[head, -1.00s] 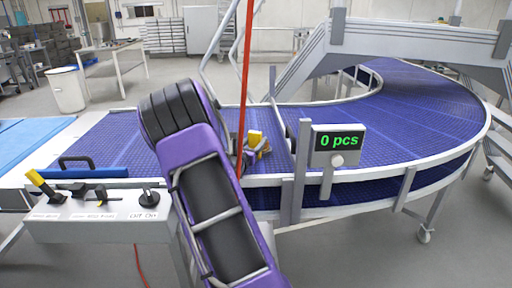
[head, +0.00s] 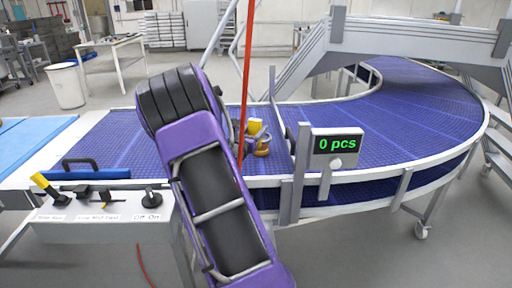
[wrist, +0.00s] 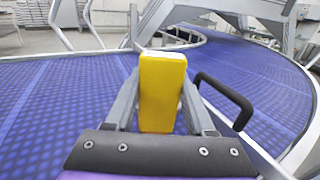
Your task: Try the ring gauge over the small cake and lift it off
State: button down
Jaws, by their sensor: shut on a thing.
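My gripper (wrist: 160,92) is shut on an upright yellow block (wrist: 162,100), which looks like the grip of the ring gauge. The yellow block also shows in the head view (head: 255,126), just right of my purple arm and over the blue belt. A small golden-brown round thing (head: 262,149), likely the small cake, shows just below it. The gauge's ring cannot be made out, so I cannot tell whether it is around the cake or above it. In the wrist view the block and my gripper hide what lies beneath.
The blue conveyor belt (head: 420,115) curves away to the right. A counter sign reading 0 pcs (head: 338,143) stands on its near rail. A red upright pole (head: 246,80) passes close to my gripper. A black bar (wrist: 228,98) is right of the block. A control box (head: 100,215) stands front left.

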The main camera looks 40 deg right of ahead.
jog(key=shift+r+p, duration=1.2)
jog(key=shift+r, duration=0.95)
